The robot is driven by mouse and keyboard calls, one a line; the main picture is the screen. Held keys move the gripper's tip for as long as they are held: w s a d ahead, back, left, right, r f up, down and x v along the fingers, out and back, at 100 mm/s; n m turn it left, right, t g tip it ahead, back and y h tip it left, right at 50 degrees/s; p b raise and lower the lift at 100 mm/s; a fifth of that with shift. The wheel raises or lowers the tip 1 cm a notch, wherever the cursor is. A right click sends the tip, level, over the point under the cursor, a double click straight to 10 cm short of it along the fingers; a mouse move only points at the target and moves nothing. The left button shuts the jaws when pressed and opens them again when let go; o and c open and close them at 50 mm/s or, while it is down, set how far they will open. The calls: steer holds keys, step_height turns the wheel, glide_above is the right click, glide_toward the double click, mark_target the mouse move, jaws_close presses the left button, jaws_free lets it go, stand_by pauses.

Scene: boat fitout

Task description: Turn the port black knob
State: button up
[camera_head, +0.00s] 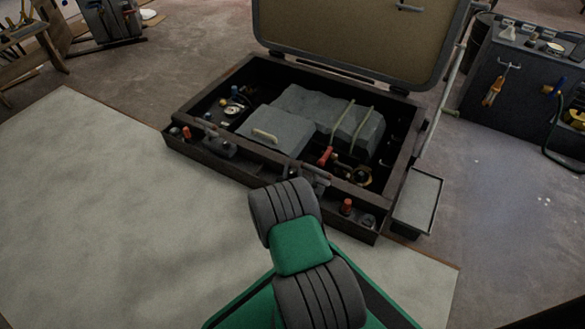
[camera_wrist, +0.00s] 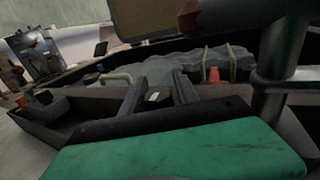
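A dark open box (camera_head: 272,172) with a raised lid holds the fittings. On its front ledge, small dark fittings sit near an orange knob (camera_head: 187,132) at the left end. A round dark knob (camera_head: 368,220) sits at the right end beside another orange knob (camera_head: 347,207). I cannot tell which is the port black knob. My gripper (camera_head: 316,176) is over the front rim, right of the middle, partly hidden by my arm. In the wrist view my gripper (camera_wrist: 158,84) shows two dark fingers apart, with nothing clearly held between them.
Inside the box are a grey cover with a pale handle (camera_head: 264,135), a strapped grey block (camera_head: 352,125) and a red handle (camera_head: 325,156). The lid (camera_head: 360,35) stands up behind. A grey tray (camera_head: 418,200) is at the right. Pale floor lies clear at the left.

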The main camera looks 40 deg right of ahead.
jaws_close()
steer(key=shift+a, duration=0.3)
steer(key=shift+s+d, duration=0.1)
steer(key=shift+d, duration=0.15)
steer(key=shift+s+d+m+g+h, duration=0.1)
steer(key=shift+d+m+g+h, duration=0.05)
steer(key=shift+m+g+h, duration=1.1)
steer(key=m+g, duration=0.1)
steer(key=g+h, duration=0.1)
steer(key=g, duration=0.1)
steer(key=s+m+g, duration=0.1)
steer(key=shift+d+m+g+h, duration=0.25)
steer(key=shift+m, duration=0.1)
steer(key=shift+s+m+g, duration=0.15)
steer(key=shift+m+g, duration=0.35)
steer(key=shift+g, duration=0.3)
steer(key=shift+s+d, duration=0.1)
